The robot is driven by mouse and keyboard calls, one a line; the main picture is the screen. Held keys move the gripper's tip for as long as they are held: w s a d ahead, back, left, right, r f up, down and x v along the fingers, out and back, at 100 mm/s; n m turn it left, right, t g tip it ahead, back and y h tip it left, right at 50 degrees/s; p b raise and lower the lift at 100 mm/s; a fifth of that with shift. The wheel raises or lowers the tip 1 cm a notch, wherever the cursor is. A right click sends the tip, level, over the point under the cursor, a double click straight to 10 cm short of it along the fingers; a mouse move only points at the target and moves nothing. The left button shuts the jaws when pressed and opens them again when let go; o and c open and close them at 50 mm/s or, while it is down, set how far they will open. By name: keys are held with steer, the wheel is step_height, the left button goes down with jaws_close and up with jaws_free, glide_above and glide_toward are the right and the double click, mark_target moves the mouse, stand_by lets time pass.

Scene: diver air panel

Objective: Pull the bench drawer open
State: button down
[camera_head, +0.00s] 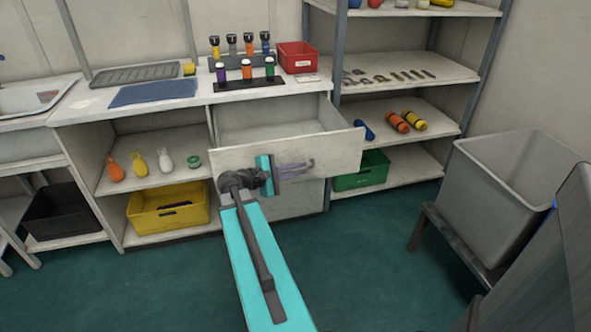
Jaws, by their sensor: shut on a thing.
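The bench drawer (335,150) is the pale drawer under the right part of the white bench (170,97). It stands pulled out from the bench, and its inside shows as an empty tray from this angle. A purple-grey bar handle (297,168) is on its front panel. My gripper (277,167) is at the left part of this handle and is shut on it. The exact contact of the fingers is partly hidden by the gripper body. My cyan arm reaches up from the bottom of the picture.
A yellow crate (168,208) and several bottles stand on shelves left of the drawer. A green crate (362,171) sits low on the right rack, close behind the drawer's right end. A grey tub (500,190) stands at the right. Green floor in front is clear.

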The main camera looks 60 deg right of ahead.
steer(key=shift+w+a+f, duration=0.15)
steer(key=shift+w, duration=0.1)
steer(key=c, duration=2.1)
jaws_free()
steer(key=shift+w+a, duration=0.1)
steer(key=shift+w, duration=0.05)
steer(key=shift+a, duration=0.2)
steer(key=v, duration=1.3)
steer(key=shift+a+p, duration=0.15)
steer(key=shift+p, duration=0.2)
steer(key=shift+r, duration=0.25)
